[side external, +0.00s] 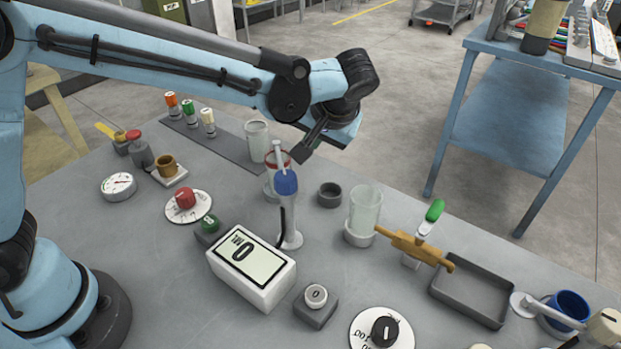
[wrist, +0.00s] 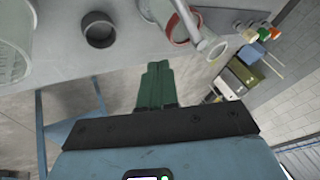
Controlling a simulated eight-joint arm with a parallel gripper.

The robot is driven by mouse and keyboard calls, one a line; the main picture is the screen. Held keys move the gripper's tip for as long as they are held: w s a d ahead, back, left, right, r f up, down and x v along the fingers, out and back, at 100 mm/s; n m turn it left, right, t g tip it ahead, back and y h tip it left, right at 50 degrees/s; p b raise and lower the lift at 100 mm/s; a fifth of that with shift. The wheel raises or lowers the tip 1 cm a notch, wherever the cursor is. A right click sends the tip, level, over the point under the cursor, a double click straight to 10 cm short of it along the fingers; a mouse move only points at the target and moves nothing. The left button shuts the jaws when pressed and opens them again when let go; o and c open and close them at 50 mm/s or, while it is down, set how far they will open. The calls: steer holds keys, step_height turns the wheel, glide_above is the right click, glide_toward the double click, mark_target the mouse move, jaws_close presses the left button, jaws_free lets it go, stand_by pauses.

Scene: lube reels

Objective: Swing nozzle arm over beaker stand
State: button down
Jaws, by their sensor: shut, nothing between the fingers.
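A pale upright post (side external: 290,236) with a blue collar (side external: 286,182) stands mid-table. A thin grey-white arm (side external: 279,156) rises from its top, beside a red-ringed glass beaker (side external: 271,159); whether they touch is unclear. The wrist view shows this arm (wrist: 188,20) crossing in front of the red-ringed beaker (wrist: 158,14). A clear beaker (side external: 366,207) sits on a round pale stand (side external: 358,234) to the right. My gripper (side external: 298,158) is shut and empty, tips just right of the thin arm. Its green fingers (wrist: 157,66) are together in the wrist view.
A dark ring cup (side external: 329,194) lies between the post and the clear beaker. A white display box (side external: 252,265) is in front. Another glass (side external: 257,141) stands behind.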

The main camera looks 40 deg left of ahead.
steer(key=w+d+r, duration=0.1)
steer(key=d+r, duration=0.5)
steer(key=r, duration=0.2)
steer(key=s+a+m+h, duration=0.2)
steer(key=s+a+h, duration=0.25)
steer(key=a, duration=0.65)
steer(key=s+a+f+m+t+h, duration=0.1)
steer(key=s+a+f+t, duration=0.3)
steer(key=s, duration=0.7)
steer(key=a+f, duration=0.2)
steer(key=a, duration=0.1)
steer(key=shift+f+m+h, duration=0.2)
steer(key=shift+m+h, duration=0.15)
steer(key=shift+m, duration=0.05)
